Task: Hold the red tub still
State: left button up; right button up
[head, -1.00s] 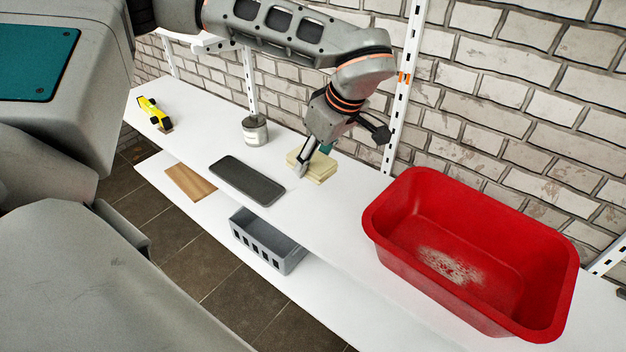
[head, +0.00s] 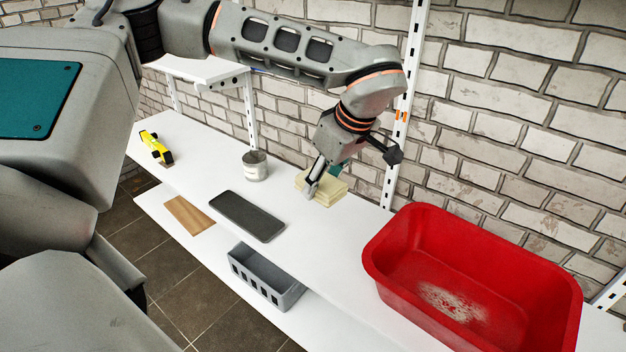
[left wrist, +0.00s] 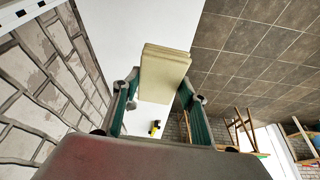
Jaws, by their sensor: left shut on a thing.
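The red tub (head: 400,282) stands open and upright at the right of the white shelf in the head view. Its inside is empty apart from a pale worn patch on the bottom. No gripper touches it. My left gripper (head: 314,188) is left of the tub, apart from it, and is shut on a cream layered block (head: 326,186). In the left wrist view the block (left wrist: 165,72) sits between the two fingertips (left wrist: 160,88). Whether the block touches the shelf is hard to tell. My right gripper is not in view.
On the white shelf (head: 350,240) are a grey tin (head: 254,167), a dark flat slab (head: 246,215) and a yellow-and-black object (head: 155,147). A lower shelf holds a wooden board (head: 189,214) and a grey slotted basket (head: 265,277). A brick wall and a slotted upright (head: 401,120) stand behind.

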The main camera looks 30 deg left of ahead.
aim_at(468, 350)
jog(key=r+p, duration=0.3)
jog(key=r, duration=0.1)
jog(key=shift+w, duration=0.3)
pick_arm(q)
jog(key=w+d+m+h, duration=0.2)
jog(key=d, duration=1.2)
jog(key=w+d+m+t+h, duration=0.1)
jog(key=d+m+h, duration=0.1)
jog(key=d, duration=1.1)
jog(key=w+d+m+t+h, duration=0.1)
jog(key=w+d+m, duration=0.1)
jog(key=d, duration=1.2)
jog(key=shift+w+d+m+h, duration=0.3)
jog(key=shift+m+h, duration=0.1)
jog(key=shift+m, duration=0.5)
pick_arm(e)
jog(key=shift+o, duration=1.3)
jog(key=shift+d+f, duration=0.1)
